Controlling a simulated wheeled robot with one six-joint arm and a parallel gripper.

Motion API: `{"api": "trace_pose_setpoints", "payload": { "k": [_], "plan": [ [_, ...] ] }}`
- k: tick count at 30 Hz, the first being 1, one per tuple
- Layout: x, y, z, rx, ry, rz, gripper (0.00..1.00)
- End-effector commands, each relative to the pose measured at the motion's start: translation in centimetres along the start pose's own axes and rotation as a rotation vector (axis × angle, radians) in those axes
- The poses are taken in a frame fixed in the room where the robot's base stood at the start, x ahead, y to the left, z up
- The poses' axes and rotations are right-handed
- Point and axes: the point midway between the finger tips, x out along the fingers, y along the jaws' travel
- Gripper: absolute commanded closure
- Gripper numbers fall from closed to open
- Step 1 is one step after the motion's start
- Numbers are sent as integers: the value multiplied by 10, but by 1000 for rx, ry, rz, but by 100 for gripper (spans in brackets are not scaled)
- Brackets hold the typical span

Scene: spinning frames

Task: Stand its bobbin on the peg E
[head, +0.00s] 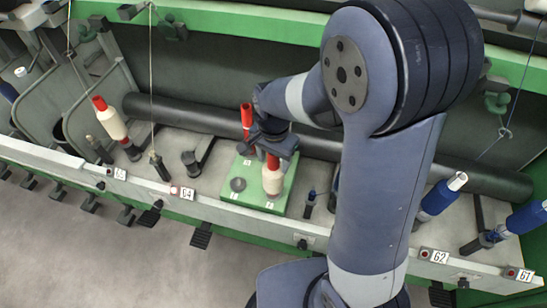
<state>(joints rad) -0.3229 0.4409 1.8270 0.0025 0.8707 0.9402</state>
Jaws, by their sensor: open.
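A green board (251,197) carries small white labels, too small to read surely, so I cannot tell which marks peg E. A cream bobbin with a red top (272,181) stands upright at its front right. A bare red tube (246,117) stands upright at its back left. A dark round peg (238,184) at the front left is empty. My gripper (273,152) is open, pointing down at the cream bobbin's red top. Its fingers are beside or just above that top; contact cannot be told. The peg under the bobbin is hidden.
Another cream bobbin with a red end (109,118) leans at the left. Blue bobbins (440,196) (525,219) lean at the right. A dark roller (200,117) runs behind the board. Strings hang at the left. My arm covers the middle right.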

Motion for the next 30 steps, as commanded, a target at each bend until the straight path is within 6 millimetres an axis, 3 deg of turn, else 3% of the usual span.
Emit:
{"api": "trace_pose_setpoints", "payload": {
  "k": [8,21,30],
  "plan": [
    [-5,0,0,0,1,-1,46],
    [-86,0,0,0,3,-4,46],
    [-108,0,0,0,0,0,46]
  ]
}}
